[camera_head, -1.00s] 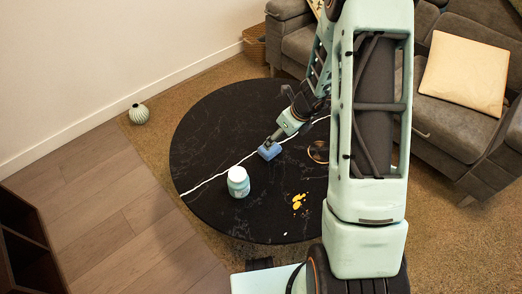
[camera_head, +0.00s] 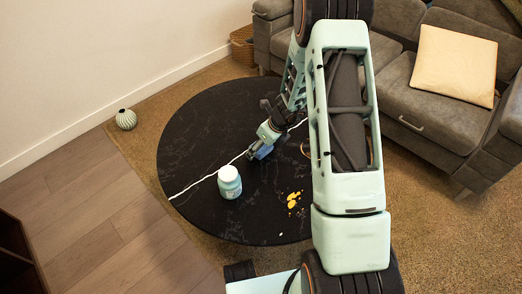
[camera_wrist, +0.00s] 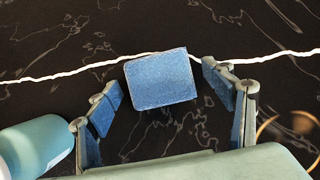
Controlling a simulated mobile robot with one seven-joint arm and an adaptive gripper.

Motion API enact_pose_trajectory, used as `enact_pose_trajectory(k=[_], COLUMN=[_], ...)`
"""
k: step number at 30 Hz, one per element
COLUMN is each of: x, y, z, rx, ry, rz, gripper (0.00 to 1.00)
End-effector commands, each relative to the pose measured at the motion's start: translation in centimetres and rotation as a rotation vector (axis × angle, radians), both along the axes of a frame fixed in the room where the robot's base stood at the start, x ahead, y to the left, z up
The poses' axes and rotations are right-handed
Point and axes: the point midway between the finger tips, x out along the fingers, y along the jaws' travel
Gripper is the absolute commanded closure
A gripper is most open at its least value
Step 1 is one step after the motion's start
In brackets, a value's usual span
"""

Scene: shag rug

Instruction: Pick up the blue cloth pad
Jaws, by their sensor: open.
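The blue cloth pad (camera_wrist: 160,80) lies on the black marbled round table (camera_head: 200,130), across its white vein. In the wrist view my gripper (camera_wrist: 163,98) is open, with one blue-padded finger to each side of the pad and a little nearer the camera. Dark table shows between the pad and each finger, and nothing is held. In the head view the pad (camera_head: 264,153) is small and partly covered by my gripper (camera_head: 262,146). I cannot tell the exact height of the fingers above the table.
A white-lidded teal jar (camera_head: 229,183) stands near the pad; it also shows close beside the left finger in the wrist view (camera_wrist: 38,143). Yellow pieces (camera_head: 293,200) and a thin gold ring (camera_wrist: 290,128) are on the table. A grey sofa (camera_head: 435,105) stands at right.

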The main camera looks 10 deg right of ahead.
Motion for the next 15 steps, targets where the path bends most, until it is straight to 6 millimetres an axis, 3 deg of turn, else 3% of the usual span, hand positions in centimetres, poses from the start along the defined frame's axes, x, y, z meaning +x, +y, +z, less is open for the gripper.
enact_pose_trajectory(k=[4, 15], x=[0.00, -0.01], y=[-0.01, -0.03], z=[0.14, 0.15], rx=[0.000, 0.000], ry=[0.000, 0.000], rz=[0.000, 0.000], gripper=[0.28, 0.68])
